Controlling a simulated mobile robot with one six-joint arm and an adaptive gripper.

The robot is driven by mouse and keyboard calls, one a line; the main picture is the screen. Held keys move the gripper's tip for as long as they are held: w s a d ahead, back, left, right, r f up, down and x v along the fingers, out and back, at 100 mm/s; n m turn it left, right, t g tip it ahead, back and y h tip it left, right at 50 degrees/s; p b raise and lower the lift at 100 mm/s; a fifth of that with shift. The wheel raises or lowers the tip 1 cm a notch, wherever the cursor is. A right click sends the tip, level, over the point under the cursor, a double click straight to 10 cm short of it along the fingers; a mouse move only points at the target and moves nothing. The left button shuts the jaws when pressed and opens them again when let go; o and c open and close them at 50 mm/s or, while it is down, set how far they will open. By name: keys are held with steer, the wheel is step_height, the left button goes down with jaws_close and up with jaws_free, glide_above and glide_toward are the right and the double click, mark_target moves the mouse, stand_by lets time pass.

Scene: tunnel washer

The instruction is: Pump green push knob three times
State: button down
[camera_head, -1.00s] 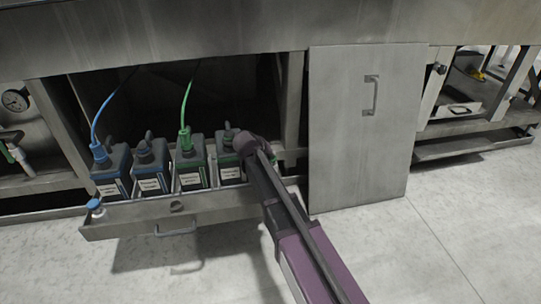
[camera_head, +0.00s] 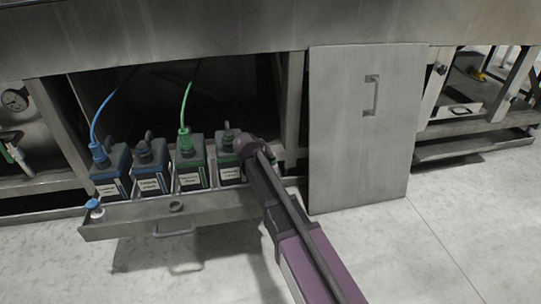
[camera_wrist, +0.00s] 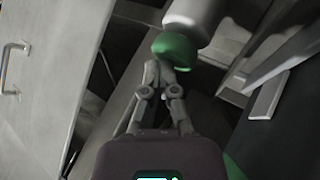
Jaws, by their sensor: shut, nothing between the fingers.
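The green push knob (camera_wrist: 176,49) shows in the wrist view as a rounded green cap on a pale grey cylinder (camera_wrist: 196,18). My gripper (camera_wrist: 158,72) is shut and empty, its fingertips close beside the knob at its lower left in the picture. I cannot tell whether they touch it. In the head view my gripper is at the right end of the open drawer (camera_head: 130,217), mostly hidden behind my own wrist, and the knob is not clearly visible there.
Several dark canisters stand in the drawer, including one with a blue hose (camera_head: 110,172) and one with a green hose (camera_head: 191,165). A blue and white knob (camera_head: 95,210) is at the drawer's left end. A grey panel (camera_head: 362,130) stands on the right. The front floor is clear.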

mark_target(271, 160)
steer(key=shift+r, duration=0.15)
steer(key=shift+r+p, duration=1.5)
steer(key=shift+p, duration=0.2)
steer(key=shift+f, duration=0.2)
steer(key=shift+f+b, duration=0.25)
steer(key=shift+b, duration=0.2)
steer(key=shift+f+b, duration=1.05)
steer(key=shift+b, duration=0.05)
stand_by(2.5)
steer(key=shift+r+p, duration=1.5)
steer(key=shift+p, duration=0.05)
steer(key=shift+f, duration=0.2)
steer(key=shift+f+b, duration=0.25)
steer(key=shift+b, duration=0.2)
